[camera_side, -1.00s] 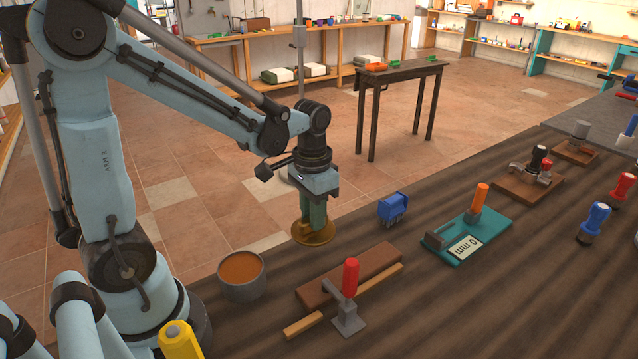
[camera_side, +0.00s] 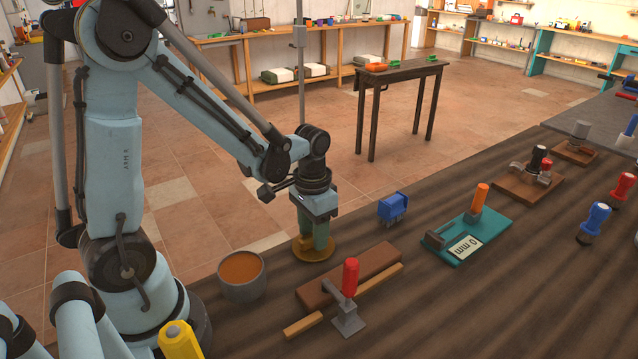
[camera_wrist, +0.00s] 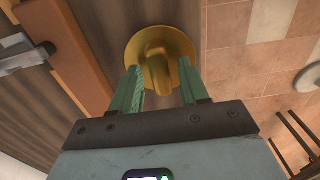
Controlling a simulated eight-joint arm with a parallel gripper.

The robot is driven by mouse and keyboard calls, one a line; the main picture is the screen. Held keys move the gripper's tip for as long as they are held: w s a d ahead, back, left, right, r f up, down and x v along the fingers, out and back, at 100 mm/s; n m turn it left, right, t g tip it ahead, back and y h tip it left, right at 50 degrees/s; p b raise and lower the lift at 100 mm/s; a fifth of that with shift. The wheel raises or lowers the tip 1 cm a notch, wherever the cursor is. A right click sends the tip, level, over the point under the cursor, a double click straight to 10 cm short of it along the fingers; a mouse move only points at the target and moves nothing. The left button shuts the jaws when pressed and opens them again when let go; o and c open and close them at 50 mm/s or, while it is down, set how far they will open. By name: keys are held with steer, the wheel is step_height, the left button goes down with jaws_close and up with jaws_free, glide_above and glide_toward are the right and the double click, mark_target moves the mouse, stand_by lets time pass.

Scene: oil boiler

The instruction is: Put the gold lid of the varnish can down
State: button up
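The round gold lid (camera_side: 325,254) lies flat on the dark wooden bench near its far edge, right of the varnish can. In the wrist view the lid (camera_wrist: 170,43) shows its raised bar handle (camera_wrist: 153,72). My gripper (camera_side: 314,243) points straight down at the lid. In the wrist view the two green fingers of my gripper (camera_wrist: 160,78) stand on either side of the handle, with a gap between them and it. The grey varnish can (camera_side: 243,291) is uncovered and shows orange-brown varnish (camera_side: 240,267) inside.
A brown board with a red-handled clamp (camera_side: 350,280) and a wooden strip (camera_side: 303,326) lie in front of the lid. A blue block (camera_side: 392,207) stands to the right, before a teal board (camera_side: 470,238). Bare bench lies between lid and blue block.

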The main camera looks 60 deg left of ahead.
stand_by(0.3)
step_height(320, 180, up, 12)
steer(key=s+d+t, duration=0.1)
steer(key=t, duration=0.1)
steer(key=s+d+t, duration=0.1)
steer(key=d+t, duration=0.1)
steer(key=s+d+t, duration=0.1)
steer(key=t, duration=0.2)
steer(key=shift+d+f, duration=0.2)
steer(key=shift+d, duration=0.05)
stand_by(0.6)
